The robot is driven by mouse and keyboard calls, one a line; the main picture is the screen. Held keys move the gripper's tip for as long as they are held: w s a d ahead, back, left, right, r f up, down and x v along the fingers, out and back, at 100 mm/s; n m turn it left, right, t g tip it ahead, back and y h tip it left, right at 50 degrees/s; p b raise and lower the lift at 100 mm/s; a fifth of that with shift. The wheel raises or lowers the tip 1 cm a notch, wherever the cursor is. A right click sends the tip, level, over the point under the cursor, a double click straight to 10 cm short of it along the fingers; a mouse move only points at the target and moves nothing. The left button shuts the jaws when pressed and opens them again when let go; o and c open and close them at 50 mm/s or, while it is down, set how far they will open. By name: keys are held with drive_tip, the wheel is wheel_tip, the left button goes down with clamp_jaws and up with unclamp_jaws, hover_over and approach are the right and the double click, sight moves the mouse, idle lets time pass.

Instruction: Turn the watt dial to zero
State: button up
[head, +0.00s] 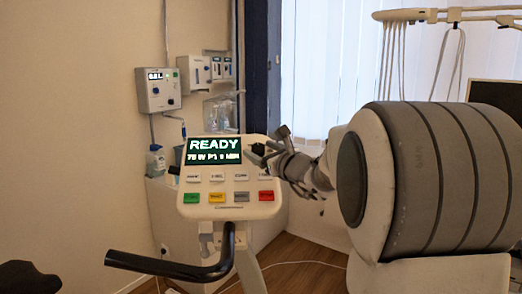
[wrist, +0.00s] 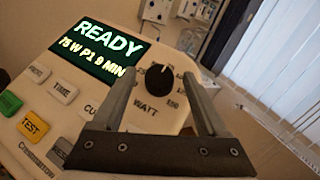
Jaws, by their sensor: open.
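The watt dial is a round black knob (wrist: 159,77) on the console's upper right, with "WATT" printed below it. It also shows small and dark in the head view (head: 258,149), partly behind my gripper. The display (wrist: 98,45) reads "READY" and "75 W P1 9 MIN". A pale mark shows near the knob's top; the scale numbers are blurred. My gripper (wrist: 161,72) is open and empty, its fingers appearing on either side of the knob in the wrist view. I cannot tell whether they touch it. It shows beside the console in the head view (head: 272,146).
The console (head: 228,208) has white, green, yellow, grey and red buttons below the display. A black handlebar (head: 180,268) curves in front at lower left. A wall box (head: 158,89), a bottle (head: 155,161) and a blind (head: 325,70) stand behind.

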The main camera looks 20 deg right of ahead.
clamp_jaws()
